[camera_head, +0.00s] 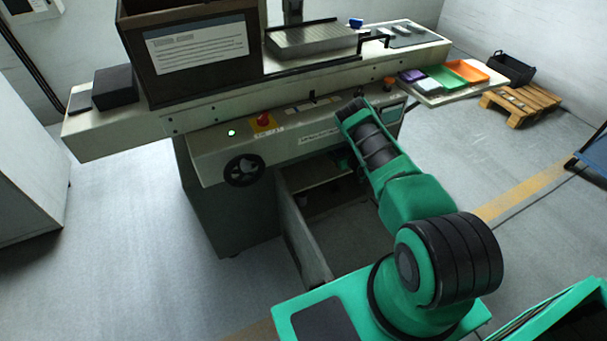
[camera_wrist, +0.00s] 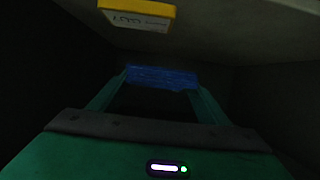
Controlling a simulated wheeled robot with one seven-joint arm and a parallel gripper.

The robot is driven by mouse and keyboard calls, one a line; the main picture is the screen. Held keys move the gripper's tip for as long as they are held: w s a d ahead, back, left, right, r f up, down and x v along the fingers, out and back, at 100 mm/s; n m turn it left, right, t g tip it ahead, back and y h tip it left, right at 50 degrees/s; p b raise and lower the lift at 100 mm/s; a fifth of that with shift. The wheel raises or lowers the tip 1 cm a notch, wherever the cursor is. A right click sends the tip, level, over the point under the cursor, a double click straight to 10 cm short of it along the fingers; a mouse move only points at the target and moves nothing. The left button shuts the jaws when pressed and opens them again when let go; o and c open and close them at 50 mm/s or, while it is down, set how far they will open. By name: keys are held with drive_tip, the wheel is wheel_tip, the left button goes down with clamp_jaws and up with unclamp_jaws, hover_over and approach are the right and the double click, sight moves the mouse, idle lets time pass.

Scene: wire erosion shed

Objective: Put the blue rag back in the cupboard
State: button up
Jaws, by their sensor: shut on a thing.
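My gripper (camera_wrist: 162,84) shows in the wrist view, its two green fingers shut on the blue rag (camera_wrist: 162,76), which spans the gap between the fingertips. Dark walls surround it, with a pale surface above. In the head view my arm reaches down to the open cupboard (camera_head: 318,183) in the base of the grey machine. The cupboard door (camera_head: 301,238) stands swung out towards me. My gripper and the rag are hidden in the head view. Whether the rag touches the cupboard floor is too dark to tell.
A yellow-edged label (camera_wrist: 140,14) hangs above my gripper in the wrist view. The machine's handwheel (camera_head: 244,169) juts out left of the cupboard. Coloured trays (camera_head: 440,80) stand on a side shelf at right, near a wooden pallet (camera_head: 522,101). The floor at left is clear.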

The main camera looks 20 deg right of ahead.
hover_over(304, 176)
drive_tip(key=shift+d, duration=0.3)
wheel_tip(304, 176, down, 2)
drive_tip(key=shift+f, duration=0.15)
wheel_tip(304, 176, down, 4)
drive_tip(key=shift+f, duration=0.1)
drive_tip(key=shift+a+f, duration=0.25)
drive_tip(key=shift+f, duration=0.05)
drive_tip(key=o, duration=1)
drive_tip(key=shift+o, duration=0.2)
